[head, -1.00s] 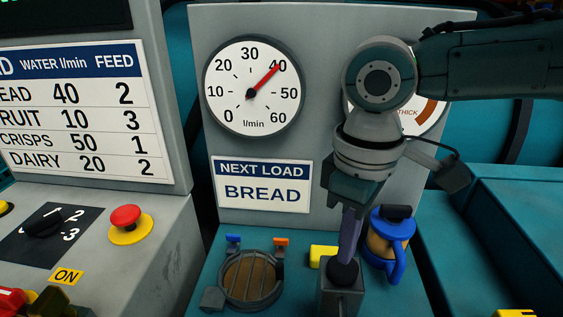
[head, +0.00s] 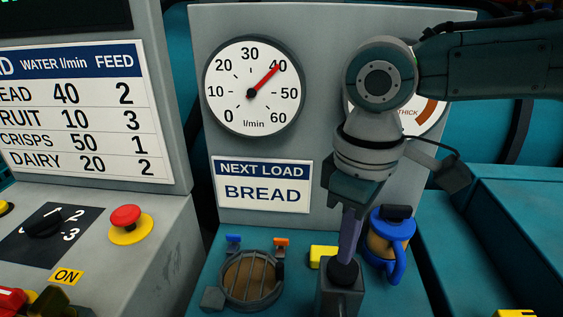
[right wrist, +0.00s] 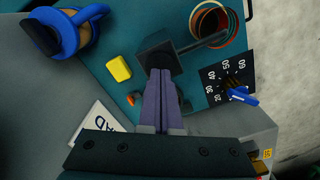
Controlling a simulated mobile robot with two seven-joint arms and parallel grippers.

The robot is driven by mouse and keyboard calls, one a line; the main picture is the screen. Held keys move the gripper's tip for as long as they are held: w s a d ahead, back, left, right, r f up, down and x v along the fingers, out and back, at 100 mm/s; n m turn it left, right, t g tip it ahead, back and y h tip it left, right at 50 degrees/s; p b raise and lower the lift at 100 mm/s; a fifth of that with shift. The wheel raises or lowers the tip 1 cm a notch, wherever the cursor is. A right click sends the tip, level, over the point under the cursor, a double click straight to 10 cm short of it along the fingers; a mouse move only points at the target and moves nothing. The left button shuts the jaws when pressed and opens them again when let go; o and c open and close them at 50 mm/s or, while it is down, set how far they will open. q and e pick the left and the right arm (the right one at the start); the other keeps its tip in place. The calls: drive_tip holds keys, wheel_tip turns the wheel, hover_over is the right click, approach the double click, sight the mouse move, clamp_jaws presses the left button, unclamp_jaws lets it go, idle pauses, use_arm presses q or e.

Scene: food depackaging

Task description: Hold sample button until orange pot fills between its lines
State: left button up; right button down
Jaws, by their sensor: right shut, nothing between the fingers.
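My right gripper (head: 347,258) points down in the head view, shut and empty. Its purple fingertips (right wrist: 158,92) meet a dark round button (head: 344,270) on top of a grey block (head: 340,299); the fingers hide part of it. In the right wrist view the dark block (right wrist: 158,50) has a spout reaching over a round pot (right wrist: 197,22) with orange and green rings. How full this pot is I cannot tell. No pot with lines shows clearly in the head view. My left gripper is not in view.
A round barred grate (head: 247,278) lies to the left. The flow gauge (head: 252,118) reads about 40; the sign (head: 262,186) says BREAD. A blue pointer (right wrist: 242,96) sits on a numbered dial.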

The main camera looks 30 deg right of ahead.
drive_tip(key=shift+f, duration=0.2)
idle(0.5)
drive_tip(key=shift+f, duration=0.15)
drive_tip(key=shift+f+b, duration=0.75)
drive_tip(key=shift+f, duration=0.25)
drive_tip(key=shift+r, duration=0.1)
idle(5.1)
wheel_tip(320, 180, up, 6)
drive_tip(key=p, duration=0.8)
drive_tip(key=shift+r, duration=0.15)
